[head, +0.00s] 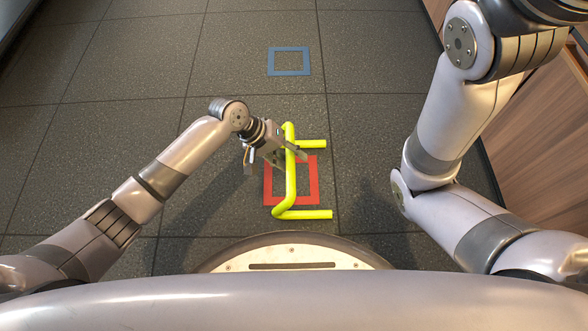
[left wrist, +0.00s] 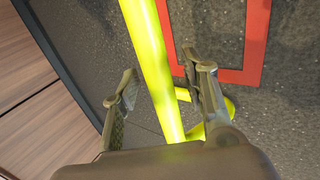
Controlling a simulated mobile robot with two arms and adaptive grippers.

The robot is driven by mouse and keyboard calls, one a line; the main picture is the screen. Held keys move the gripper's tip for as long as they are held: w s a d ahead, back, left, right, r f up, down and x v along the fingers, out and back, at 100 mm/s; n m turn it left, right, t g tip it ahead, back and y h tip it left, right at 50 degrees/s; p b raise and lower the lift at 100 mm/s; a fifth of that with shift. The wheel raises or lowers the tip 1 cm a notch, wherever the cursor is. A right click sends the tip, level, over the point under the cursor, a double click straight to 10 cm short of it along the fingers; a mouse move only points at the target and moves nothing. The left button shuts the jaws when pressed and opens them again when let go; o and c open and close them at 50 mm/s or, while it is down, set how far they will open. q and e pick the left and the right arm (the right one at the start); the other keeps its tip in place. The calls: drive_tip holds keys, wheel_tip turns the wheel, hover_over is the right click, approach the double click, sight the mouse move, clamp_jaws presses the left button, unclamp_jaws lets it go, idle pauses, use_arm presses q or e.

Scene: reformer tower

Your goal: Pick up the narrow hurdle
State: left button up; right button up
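The narrow hurdle (head: 290,184) is a bright yellow tube frame on the dark tiled floor, with two feet pointing right in the head view. Its lower part lies over the red square outline. My left gripper (head: 275,155) is at its top bar, toward the far end. In the left wrist view the yellow bar (left wrist: 155,70) passes between the two spread fingers of the left gripper (left wrist: 160,66). A gap shows between the bar and the left finger; contact at the right finger is unclear. My right gripper is out of view.
The red square outline (head: 310,191) is on the floor around the hurdle. A blue square outline (head: 289,61) lies farther ahead on clear floor. A wood-panelled surface (head: 540,135) stands along the right side, near my right arm.

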use_arm(q)
clamp_jaws()
idle(0.8)
